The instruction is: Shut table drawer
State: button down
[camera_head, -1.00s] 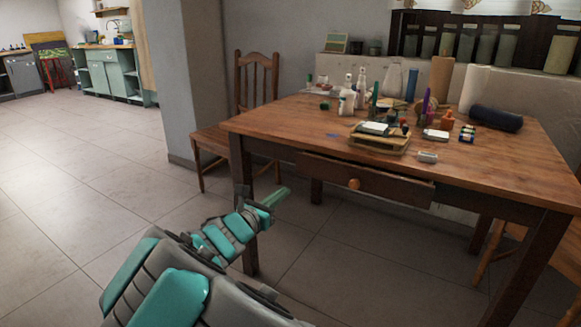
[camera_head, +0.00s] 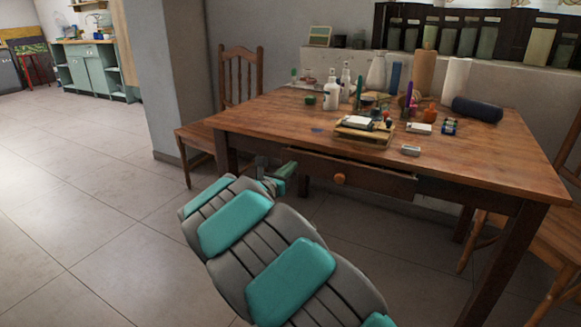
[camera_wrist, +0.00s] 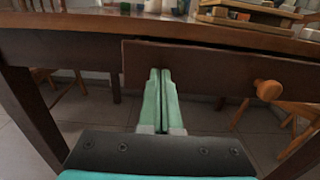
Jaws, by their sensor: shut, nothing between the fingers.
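The wooden table (camera_head: 470,160) has a brown drawer (camera_head: 375,179) under its front edge, with a round orange-brown knob (camera_head: 340,179). The drawer stands slightly open, with a dark gap above its front. In the wrist view the drawer front (camera_wrist: 205,68) spans the middle, with its knob (camera_wrist: 268,90) to the right. My gripper (camera_head: 288,172) is near the left end of the drawer front. In the wrist view my gripper (camera_wrist: 160,75) is shut and empty, its green fingertips overlapping the left part of the drawer front. I cannot tell whether they touch it.
The tabletop holds bottles, paper rolls and a stacked wooden tray (camera_head: 365,137). A wooden chair (camera_head: 240,80) stands at the table's left, and another chair (camera_head: 565,220) at the right. Open tiled floor (camera_head: 80,210) lies to the left.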

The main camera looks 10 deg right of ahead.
aim_at(297, 160)
jog(key=shift+w+d, duration=0.1)
jog(key=shift+w, duration=0.05)
jog(key=x, duration=0.3)
jog(key=shift+w+d+r+p, duration=0.1)
jog(key=shift+r+p, duration=0.05)
jog(key=shift+p, duration=0.25)
jog(key=shift+w+d, duration=0.35)
jog(key=shift+w, duration=0.15)
jog(key=shift+a, duration=0.1)
